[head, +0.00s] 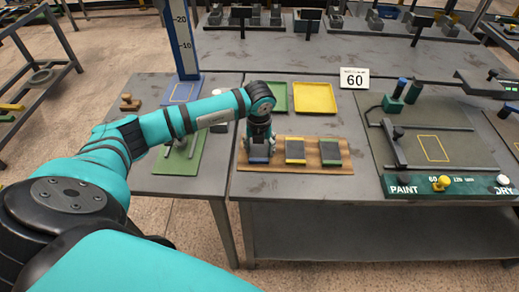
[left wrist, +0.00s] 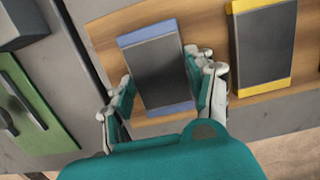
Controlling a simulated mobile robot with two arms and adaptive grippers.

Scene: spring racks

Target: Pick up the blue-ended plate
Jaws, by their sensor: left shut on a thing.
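The blue-ended plate (left wrist: 155,69) is a dark grey slab with a blue strip at each end. It lies on a wooden board (left wrist: 213,26) in the left wrist view. My left gripper (left wrist: 162,92) has a finger on each long side of the plate and is shut on it. In the head view the left gripper (head: 259,150) points down at the left end of the board, and the plate (head: 258,158) is partly hidden beneath it. My right gripper is not in view.
A yellow-ended plate (head: 296,152) stands close to the right, with a green-ended plate (head: 331,153) beyond it. Behind are a green tray (head: 276,97) and a yellow tray (head: 315,98). A paint station (head: 430,150) is at the right.

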